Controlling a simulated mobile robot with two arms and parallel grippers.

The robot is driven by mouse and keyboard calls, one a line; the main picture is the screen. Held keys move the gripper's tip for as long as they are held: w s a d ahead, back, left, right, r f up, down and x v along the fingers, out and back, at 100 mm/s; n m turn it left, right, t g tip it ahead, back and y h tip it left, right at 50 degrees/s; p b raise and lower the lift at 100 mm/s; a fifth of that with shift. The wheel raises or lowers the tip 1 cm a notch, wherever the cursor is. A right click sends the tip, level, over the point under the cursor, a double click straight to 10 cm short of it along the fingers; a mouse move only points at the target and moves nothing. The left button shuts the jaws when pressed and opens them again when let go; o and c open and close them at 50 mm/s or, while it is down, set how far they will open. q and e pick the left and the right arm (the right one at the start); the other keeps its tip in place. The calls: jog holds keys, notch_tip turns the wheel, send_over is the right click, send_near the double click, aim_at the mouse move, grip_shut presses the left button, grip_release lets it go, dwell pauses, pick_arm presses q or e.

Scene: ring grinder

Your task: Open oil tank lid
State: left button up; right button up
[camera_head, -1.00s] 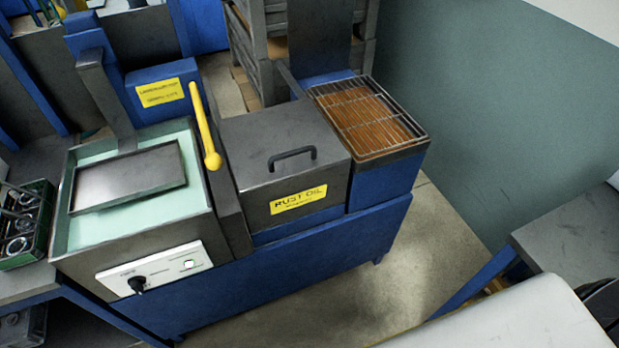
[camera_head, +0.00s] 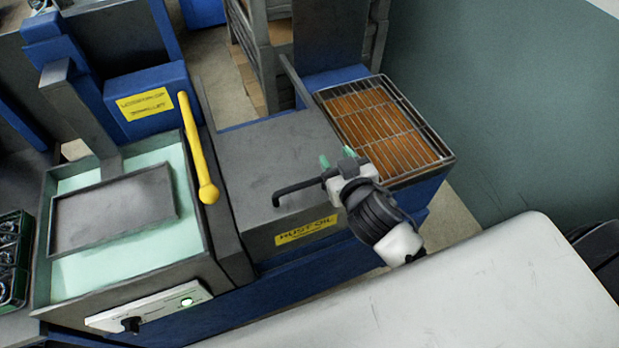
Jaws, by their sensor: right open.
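The oil tank lid (camera_head: 262,160) is a dark grey flat cover, shut on the tank with the yellow "RUST OIL" label (camera_head: 306,231). Its black handle (camera_head: 296,187) lies on top near the front edge. My right gripper (camera_head: 338,162) is open, with green-tipped fingers at the right end of the handle. It covers that end, and I cannot tell whether it touches the handle. My left gripper is out of view.
A wire rack tray (camera_head: 450,157) over a brown surface is right of the lid. A yellow lever (camera_head: 195,145) stands to the left, beside a pale green bath (camera_head: 110,258). My white body surface fills the lower right.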

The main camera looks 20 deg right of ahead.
jog(key=w+a+r+n+t+y, duration=0.3)
jog(key=a+r+n+t+y, duration=0.15)
jog(key=r, duration=0.45)
jog(key=s+a+r+n+g+y, duration=0.2)
jog(key=a+r+n+g+y, duration=0.1)
jog(key=a+n+g+y, duration=0.25)
jog(key=s+a+r+n+g+y, duration=0.25)
jog(key=n+g+y, duration=0.25)
jog(key=n+y, duration=0.25)
jog(key=g+h, duration=0.7)
jog(key=h, duration=0.6)
send_near(307, 183)
jog(key=p+x, duration=0.2)
jog(key=x, duration=0.7)
jog(key=shift+p, duration=0.35)
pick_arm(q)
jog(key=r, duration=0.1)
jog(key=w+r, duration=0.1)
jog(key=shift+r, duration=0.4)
